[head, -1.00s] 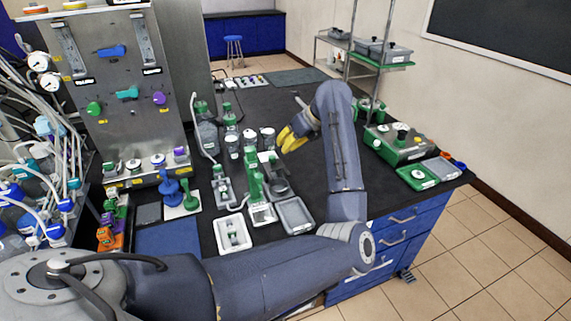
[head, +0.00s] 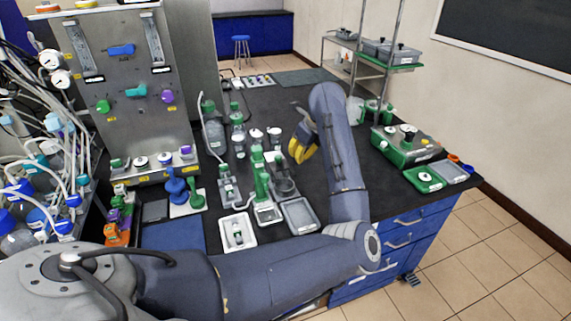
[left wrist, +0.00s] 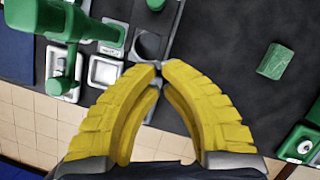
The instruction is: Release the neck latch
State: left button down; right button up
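I cannot pick out the neck latch for certain. A green upright stand (head: 262,183) stands in a white-rimmed tray near the bench's front, and a green stand with a rounded arm also shows at upper left in the left wrist view (left wrist: 60,67). Beside it is a grey holder with a round opening (left wrist: 149,45). My left gripper (head: 297,160) points down over the bench, right of and above these. In the left wrist view its yellow fingertips (left wrist: 161,68) meet or nearly meet, with nothing clearly held. My right gripper is not in view.
Bottles with green caps (head: 237,140) stand behind the stand. A white tray (head: 248,237) and a grey tray (head: 300,216) lie in front. A green-and-grey box (head: 406,144) stands at right. The steel panel (head: 125,90) rises at left.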

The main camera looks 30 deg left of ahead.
aim_at(283, 166)
pick_arm(q)
jog(key=x, duration=0.7)
jog(key=shift+a+f, duration=0.15)
jog(key=shift+f, duration=0.1)
jog(key=a, duration=0.2)
jog(key=shift+w+a+f, duration=0.25)
jog(key=shift+w+a, duration=0.05)
jog(key=shift+w, duration=0.05)
jog(key=shift+w+a, duration=0.2)
jog(key=shift+a, duration=0.45)
jog(key=shift+w+a, duration=0.15)
jog(key=shift+a, duration=0.1)
jog(key=w+a, duration=0.1)
jog(key=a, duration=0.1)
jog(key=w+a, duration=0.2)
